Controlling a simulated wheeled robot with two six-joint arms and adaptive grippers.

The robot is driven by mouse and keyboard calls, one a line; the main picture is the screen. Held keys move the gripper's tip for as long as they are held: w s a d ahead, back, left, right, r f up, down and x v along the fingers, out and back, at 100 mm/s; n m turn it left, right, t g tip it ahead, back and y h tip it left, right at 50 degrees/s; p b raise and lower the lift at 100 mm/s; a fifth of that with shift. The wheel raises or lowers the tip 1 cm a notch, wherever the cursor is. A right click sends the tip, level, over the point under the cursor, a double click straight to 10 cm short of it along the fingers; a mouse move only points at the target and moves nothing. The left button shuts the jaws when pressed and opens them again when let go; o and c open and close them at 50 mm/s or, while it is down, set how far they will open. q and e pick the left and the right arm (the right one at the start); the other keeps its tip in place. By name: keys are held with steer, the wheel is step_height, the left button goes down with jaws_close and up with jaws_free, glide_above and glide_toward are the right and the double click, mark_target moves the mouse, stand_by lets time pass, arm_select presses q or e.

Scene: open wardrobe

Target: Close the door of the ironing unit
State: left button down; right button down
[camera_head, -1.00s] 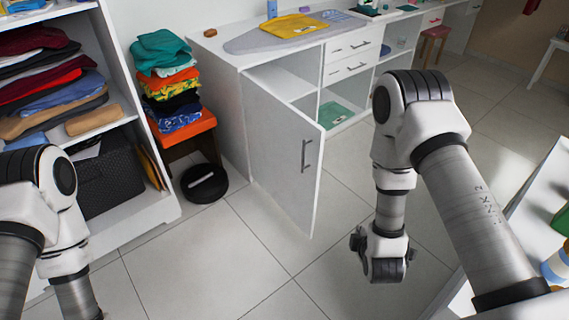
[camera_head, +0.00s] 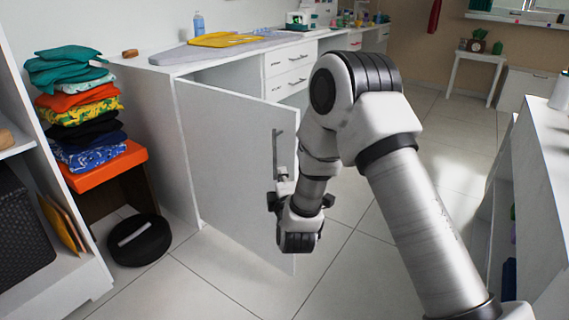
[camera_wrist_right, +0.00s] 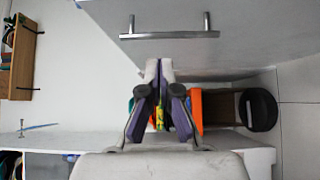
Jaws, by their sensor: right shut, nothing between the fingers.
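The ironing unit's white door (camera_head: 225,160) stands open and sticks out from the unit into the room. Its bar handle (camera_head: 276,150) is on the face toward me, near the free edge. My right gripper (camera_head: 280,190) is by the lower end of the handle in the head view and hides part of the door's edge. In the right wrist view, the door (camera_wrist_right: 255,50) and handle (camera_wrist_right: 170,35) lie above the right gripper (camera_wrist_right: 160,68). The fingers are shut, with nothing between them and apart from the handle. My left gripper is out of view.
An orange stool (camera_head: 106,168) with folded clothes and a round black robot vacuum (camera_head: 139,240) stand left of the door. A shelf (camera_head: 45,200) is at the far left. A white cabinet (camera_head: 545,200) stands at the right. Open floor lies in front.

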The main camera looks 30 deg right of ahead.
steer(key=b, duration=0.2)
glide_toward(286, 147)
steer(key=w+a, duration=0.2)
steer(key=w, duration=0.2)
steer(key=d, duration=0.2)
steer(key=w+d+b, duration=0.1)
steer(key=d, duration=0.1)
steer(key=shift+w+f+b, duration=0.15)
steer(key=shift+w+b, duration=0.1)
steer(key=shift+b, duration=0.05)
steer(key=shift+w+d, duration=0.15)
steer(key=shift+d, duration=0.1)
